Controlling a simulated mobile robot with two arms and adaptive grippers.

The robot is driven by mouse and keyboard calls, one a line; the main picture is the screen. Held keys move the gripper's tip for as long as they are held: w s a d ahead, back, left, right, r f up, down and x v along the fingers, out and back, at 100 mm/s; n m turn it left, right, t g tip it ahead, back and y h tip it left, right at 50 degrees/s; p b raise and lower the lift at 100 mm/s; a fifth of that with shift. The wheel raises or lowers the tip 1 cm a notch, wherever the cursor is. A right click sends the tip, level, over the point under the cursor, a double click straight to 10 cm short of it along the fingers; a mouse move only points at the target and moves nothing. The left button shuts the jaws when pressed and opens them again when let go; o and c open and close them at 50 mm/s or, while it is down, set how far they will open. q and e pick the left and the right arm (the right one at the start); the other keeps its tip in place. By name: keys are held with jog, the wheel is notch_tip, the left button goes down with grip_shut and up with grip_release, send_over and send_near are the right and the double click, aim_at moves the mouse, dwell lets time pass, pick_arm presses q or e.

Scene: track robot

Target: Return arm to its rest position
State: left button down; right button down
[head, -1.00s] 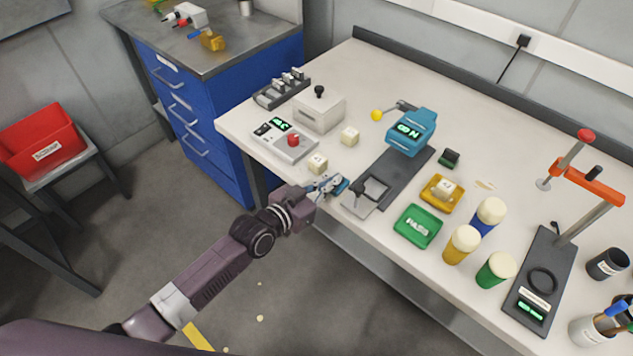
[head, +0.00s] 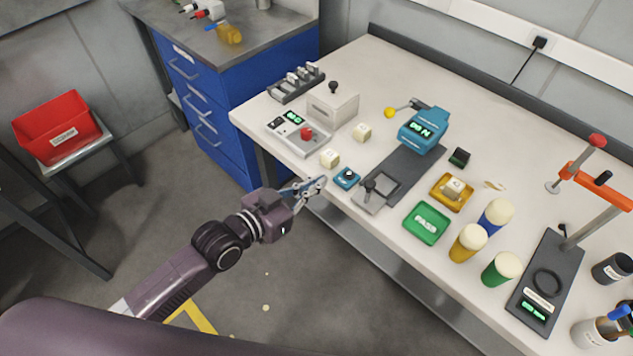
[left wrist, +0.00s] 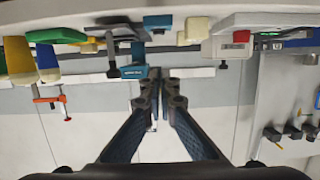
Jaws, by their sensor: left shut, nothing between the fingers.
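My left arm comes in from the lower left in the head view. My right gripper is not in view.
The bench holds a teal force gauge (head: 422,130), a green PASS tray (head: 427,222), a yellow tray (head: 440,196) with a cube, several capped bottles and an orange-armed stand (head: 594,186). A blue drawer cabinet (head: 214,130) and red bin (head: 58,128) stand left. Floor between is open.

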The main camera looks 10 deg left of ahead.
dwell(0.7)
pick_arm(q)
jog(key=s+a+f+n+g+y, duration=0.1)
jog(key=s+a+f+y, duration=0.3)
jog(key=f, duration=0.7)
jog(key=s+a+f+n+g+y, duration=0.15)
jog(key=a+f, duration=0.35)
jog(key=f, duration=0.6)
jog(key=s+a+f+n+g+y, duration=0.1)
jog(key=s+a+f, duration=0.3)
jog(key=f, duration=0.6)
jog(key=s+a+f+g+y, duration=0.2)
jog(key=s+a+f+g, duration=0.2)
jog(key=s+f, duration=0.95)
jog(key=s+f+g, duration=0.2)
jog(key=s+f, duration=0.1)
jog(key=s, duration=0.7)
jog(key=s+f+n+g, duration=0.1)
jog(key=s+f+g, duration=0.1)
jog(key=s, duration=0.9)
jog(key=shift+d+f, duration=0.3)
jog(key=shift+f, duration=0.45)
